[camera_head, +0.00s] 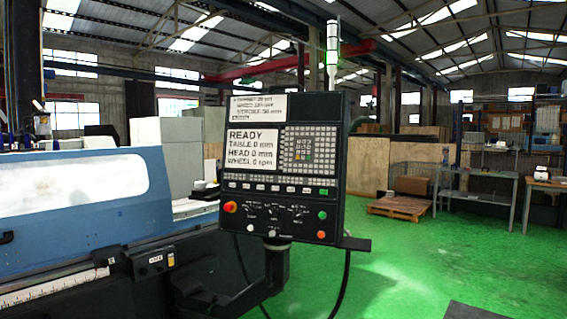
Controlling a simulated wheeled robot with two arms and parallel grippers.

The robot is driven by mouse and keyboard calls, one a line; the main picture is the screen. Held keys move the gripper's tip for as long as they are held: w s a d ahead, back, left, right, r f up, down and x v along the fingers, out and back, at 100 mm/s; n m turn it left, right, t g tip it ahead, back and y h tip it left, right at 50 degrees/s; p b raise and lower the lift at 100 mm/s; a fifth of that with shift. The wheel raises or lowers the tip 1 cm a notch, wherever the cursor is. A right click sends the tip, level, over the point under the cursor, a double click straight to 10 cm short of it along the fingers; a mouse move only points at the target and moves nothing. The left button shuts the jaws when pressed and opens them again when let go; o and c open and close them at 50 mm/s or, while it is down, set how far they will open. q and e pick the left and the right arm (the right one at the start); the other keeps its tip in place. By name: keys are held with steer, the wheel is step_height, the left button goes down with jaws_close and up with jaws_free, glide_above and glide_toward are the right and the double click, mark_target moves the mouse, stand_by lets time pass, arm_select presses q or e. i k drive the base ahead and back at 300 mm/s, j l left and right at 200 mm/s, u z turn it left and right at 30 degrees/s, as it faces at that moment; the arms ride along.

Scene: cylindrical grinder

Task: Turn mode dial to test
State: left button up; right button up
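The control panel (283,170) stands upright on a post in the middle of the head view, facing me. Its screen (253,149) reads READY, with table, head and wheel all at 0. Several small dark dials (273,212) sit in a row on the lower panel. Their labels are too small to read, so I cannot tell which is the mode dial or where it points. An orange-red knob (230,207) is left of the dials, and a green button (322,215) is to the right. Neither of my grippers shows in this view.
The blue grinder body (110,215) fills the left side. A small ledge (352,243) sticks out right below the panel. A black cable (345,285) hangs beneath it. The green floor (420,270) to the right is mostly clear, with a pallet (398,207) and workbenches (480,196) further back.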

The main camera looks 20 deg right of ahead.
mark_target(250, 210)
steer(key=i+j+z, duration=0.1)
steer(key=i+j, duration=0.55)
steer(key=i, duration=0.15)
